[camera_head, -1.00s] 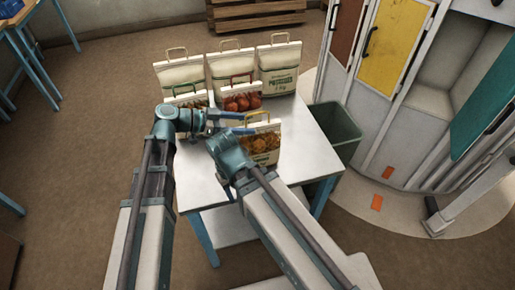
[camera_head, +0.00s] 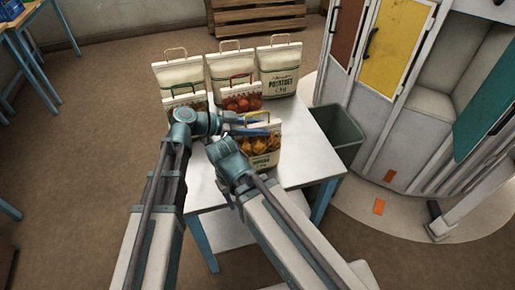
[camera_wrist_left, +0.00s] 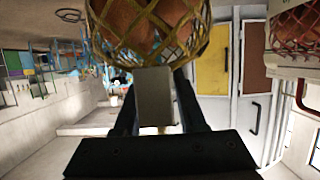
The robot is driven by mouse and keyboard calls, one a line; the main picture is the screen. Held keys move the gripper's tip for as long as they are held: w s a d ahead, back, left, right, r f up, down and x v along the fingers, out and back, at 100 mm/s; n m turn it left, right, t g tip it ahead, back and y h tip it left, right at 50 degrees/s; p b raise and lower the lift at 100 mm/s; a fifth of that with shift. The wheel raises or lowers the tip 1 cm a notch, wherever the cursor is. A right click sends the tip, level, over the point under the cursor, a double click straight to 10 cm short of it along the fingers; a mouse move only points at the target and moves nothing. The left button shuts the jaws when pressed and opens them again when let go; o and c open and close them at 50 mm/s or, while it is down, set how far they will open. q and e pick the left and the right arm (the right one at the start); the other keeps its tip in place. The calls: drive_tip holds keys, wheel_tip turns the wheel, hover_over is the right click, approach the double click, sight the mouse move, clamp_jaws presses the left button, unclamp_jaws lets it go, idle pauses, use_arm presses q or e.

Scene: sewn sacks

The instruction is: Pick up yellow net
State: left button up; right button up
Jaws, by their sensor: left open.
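The yellow net (camera_head: 265,150) is a sack with a yellow handle, a pale top band and orange-brown contents behind mesh. It stands upright at the table's front right. My left gripper (camera_head: 257,125) is open at the net's upper left, its fingers reaching across toward the top band. I cannot tell if the fingers touch the net. My right arm's wrist is just left of the net; its fingers are hidden.
The white table (camera_head: 300,165) also holds a red net (camera_head: 241,97), another small sack (camera_head: 186,100) and three pale sacks behind, including the potato sack (camera_head: 279,70). A grey-green bin (camera_head: 338,133) stands right of the table. Cabinets with a yellow door (camera_head: 392,45) stand beyond.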

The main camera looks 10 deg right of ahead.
use_arm(q)
clamp_jaws()
drive_tip(key=shift+s, duration=0.15)
idle(0.9)
